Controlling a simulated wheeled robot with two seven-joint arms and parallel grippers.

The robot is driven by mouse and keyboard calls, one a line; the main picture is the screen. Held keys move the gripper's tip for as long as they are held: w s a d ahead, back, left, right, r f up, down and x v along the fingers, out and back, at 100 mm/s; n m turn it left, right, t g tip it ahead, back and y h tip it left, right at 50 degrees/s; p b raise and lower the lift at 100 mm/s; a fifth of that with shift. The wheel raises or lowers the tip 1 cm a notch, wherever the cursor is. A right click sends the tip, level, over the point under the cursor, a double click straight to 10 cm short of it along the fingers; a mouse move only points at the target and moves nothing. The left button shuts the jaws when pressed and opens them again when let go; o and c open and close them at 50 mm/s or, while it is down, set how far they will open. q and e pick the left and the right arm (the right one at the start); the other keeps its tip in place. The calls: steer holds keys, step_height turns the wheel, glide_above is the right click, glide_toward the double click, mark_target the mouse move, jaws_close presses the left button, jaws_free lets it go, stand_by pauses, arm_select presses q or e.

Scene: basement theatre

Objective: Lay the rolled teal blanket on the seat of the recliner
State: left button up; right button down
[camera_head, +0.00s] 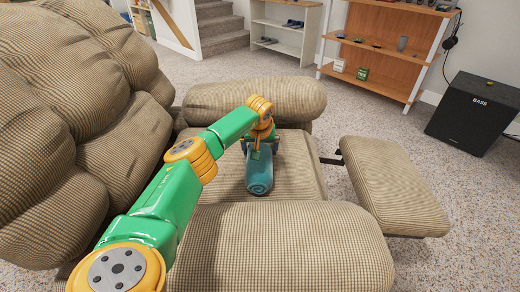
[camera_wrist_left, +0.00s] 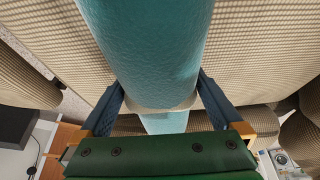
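The rolled teal blanket (camera_head: 259,174) is at the recliner's seat (camera_head: 298,168), between the two armrests, with its spiral end toward me. It lies on the seat or just above it; I cannot tell which. My left gripper (camera_head: 262,150) is over the roll from above. In the left wrist view, the blanket (camera_wrist_left: 150,50) fills the gap between the fingers of my left gripper (camera_wrist_left: 160,88), which meet its sides. A pale band crosses the roll there. My right gripper is in neither view.
The near armrest (camera_head: 290,245) and far armrest (camera_head: 255,98) flank the seat. The backrest (camera_head: 60,100) rises at left; the raised footrest (camera_head: 392,185) extends right. A black bass speaker (camera_head: 475,112) and shelves (camera_head: 385,48) stand beyond. Carpet is clear around the footrest.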

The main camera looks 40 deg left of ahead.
mark_target(260, 146)
arm_select(q)
steer(key=shift+r, duration=0.3)
steer(key=p+v, duration=0.2)
steer(key=v, duration=0.3)
steer(key=shift+p, duration=0.35)
steer(key=p+v, duration=0.2)
steer(key=v, duration=0.4)
steer(key=shift+d+r, duration=0.1)
steer(key=shift+s+r, duration=0.15)
steer(key=shift+r, duration=0.1)
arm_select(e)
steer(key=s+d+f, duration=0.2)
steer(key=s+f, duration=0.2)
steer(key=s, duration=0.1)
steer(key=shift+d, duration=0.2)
arm_select(q)
steer(key=shift+f, duration=0.1)
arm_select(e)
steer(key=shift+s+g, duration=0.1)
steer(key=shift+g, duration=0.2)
